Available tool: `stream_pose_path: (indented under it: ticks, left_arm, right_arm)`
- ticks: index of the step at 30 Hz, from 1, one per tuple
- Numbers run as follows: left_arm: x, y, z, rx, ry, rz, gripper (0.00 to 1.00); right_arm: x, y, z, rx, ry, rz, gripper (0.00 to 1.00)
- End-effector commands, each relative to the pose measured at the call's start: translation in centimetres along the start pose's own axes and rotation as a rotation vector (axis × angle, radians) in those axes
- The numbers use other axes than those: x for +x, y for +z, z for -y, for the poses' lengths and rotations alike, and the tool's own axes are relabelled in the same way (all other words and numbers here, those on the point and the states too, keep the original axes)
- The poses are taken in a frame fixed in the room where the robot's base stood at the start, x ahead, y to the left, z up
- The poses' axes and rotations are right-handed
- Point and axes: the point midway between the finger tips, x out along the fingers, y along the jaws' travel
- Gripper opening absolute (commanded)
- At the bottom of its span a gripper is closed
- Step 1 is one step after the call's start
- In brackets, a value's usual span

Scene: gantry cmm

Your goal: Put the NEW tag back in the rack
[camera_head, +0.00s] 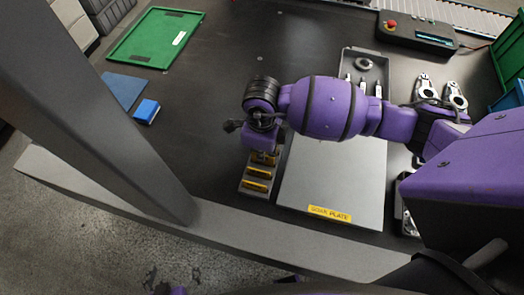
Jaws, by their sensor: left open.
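The tag rack (246,192) is a small grey block with several yellow tags (257,173) in a row, left of the grey plate. The lettering on these tags is too small to read, so I cannot tell which is the NEW tag. My right gripper (262,150) reaches in from the right and points down over the far end of the rack. Its wrist hides the fingertips and whatever is between them.
A large grey plate (335,180) with a yellow label lies under my right arm. Behind it is a tray (350,56) with a ring and probes. A blue box (146,111), green tray (154,38) and control box (415,32) stand around. A grey column (90,100) rises at left.

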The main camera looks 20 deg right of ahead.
Motion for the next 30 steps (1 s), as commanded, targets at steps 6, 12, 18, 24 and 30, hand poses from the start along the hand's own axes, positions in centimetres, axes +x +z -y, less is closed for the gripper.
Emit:
stream_pose_path:
  ticks: [6,12,18,24,30]
  left_arm:
    - [0.10,0.53,0.01,0.002,0.001,0.008,0.77]
    - [0.14,0.74,0.02,0.002,0.001,0.011,0.77]
    - [0.13,0.69,0.02,0.002,0.001,0.010,0.77]
    - [0.14,0.69,0.02,0.002,0.001,0.010,0.77]
    - [0.14,0.68,0.02,0.002,0.001,0.010,0.77]
  right_arm:
    - [0.78,-0.05,-0.03,0.000,0.001,-0.002,0.00]
    - [1.09,-0.03,-0.03,0.000,0.001,-0.001,0.00]
    - [1.04,-0.01,0.00,0.000,0.000,0.000,0.00]
    - [1.03,-0.01,-0.01,0.000,0.000,0.000,0.18]
    - [1.03,-0.01,-0.01,0.000,0.000,0.000,0.27]
